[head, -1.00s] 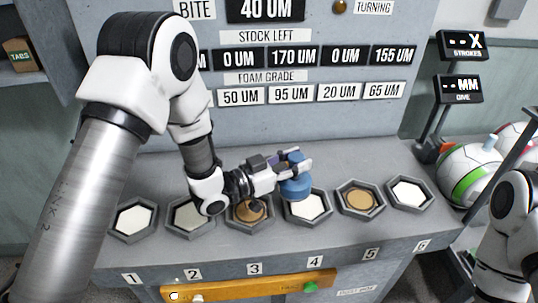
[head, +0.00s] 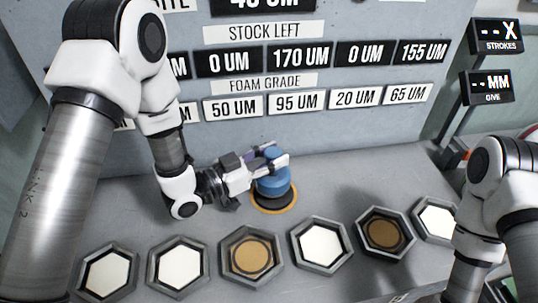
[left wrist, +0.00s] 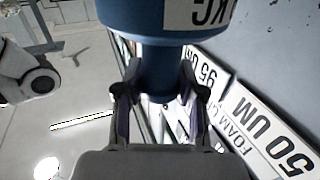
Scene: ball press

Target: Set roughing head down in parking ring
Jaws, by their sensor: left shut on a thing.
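The blue roughing head (head: 271,186) is in my left gripper (head: 277,160), whose fingers are closed on its narrow neck. It is directly over the orange-rimmed parking ring (head: 275,210) on the bench, behind the row of hexagonal trays. Its base covers much of the ring's dark middle; I cannot tell whether it touches. In the left wrist view the blue body (left wrist: 150,20) with a white label fills the top, its neck between both fingertips (left wrist: 160,95). My right gripper is out of view.
Several hexagonal trays line the front of the bench (head: 130,215), holding white or brown discs, such as the brown one in the third tray (head: 248,257). The panel (head: 320,130) with number plates rises behind. My right arm stands at the right.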

